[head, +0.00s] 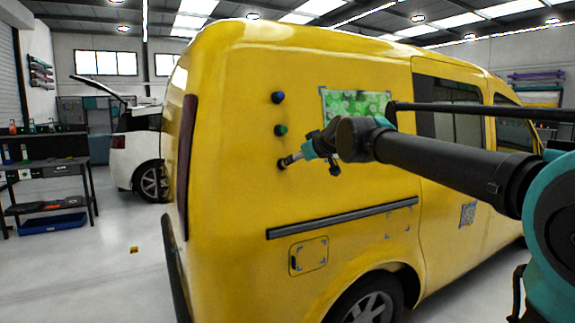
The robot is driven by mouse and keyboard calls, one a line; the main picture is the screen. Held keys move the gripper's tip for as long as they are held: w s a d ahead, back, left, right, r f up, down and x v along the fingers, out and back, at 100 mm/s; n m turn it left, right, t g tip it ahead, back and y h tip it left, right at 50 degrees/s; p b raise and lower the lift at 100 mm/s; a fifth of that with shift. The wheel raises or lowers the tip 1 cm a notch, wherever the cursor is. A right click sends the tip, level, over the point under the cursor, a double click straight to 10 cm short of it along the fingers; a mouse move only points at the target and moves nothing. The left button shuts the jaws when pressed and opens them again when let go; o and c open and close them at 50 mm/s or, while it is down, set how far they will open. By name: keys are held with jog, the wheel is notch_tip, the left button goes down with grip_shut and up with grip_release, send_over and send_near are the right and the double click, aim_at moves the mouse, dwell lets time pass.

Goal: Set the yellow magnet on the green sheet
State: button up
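The green sheet (355,102) is a patterned rectangle fixed flat on the side of the yellow van, with its lower part hidden behind my arm. My gripper (286,162) is at the van's side, below and left of the sheet. Its tip meets a small dark round thing on the panel, under a blue magnet (278,97) and a green magnet (281,130) in a column. I cannot make out a yellow magnet; the thing at my gripper is too small and covered to tell its colour. Whether the fingers are open or shut does not show.
The yellow van (235,190) fills the middle, with a dark rail (335,218) and a fuel flap (309,256) below my gripper. A workbench (45,165) and a white car (135,150) stand at left. A small yellow object (134,249) lies on open floor.

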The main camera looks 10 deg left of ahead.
jog(key=x, duration=1)
jog(key=shift+s, duration=0.1)
grip_shut()
dwell(0.4)
jog(key=shift+s+d+r, duration=0.15)
jog(key=shift+s+d, duration=0.2)
jog(key=shift+s, duration=0.15)
dwell(0.5)
jog(key=f+v, duration=0.1)
jog(key=v, duration=0.5)
jog(key=shift+s+d, duration=0.45)
jog(key=shift+s, duration=0.05)
dwell(0.6)
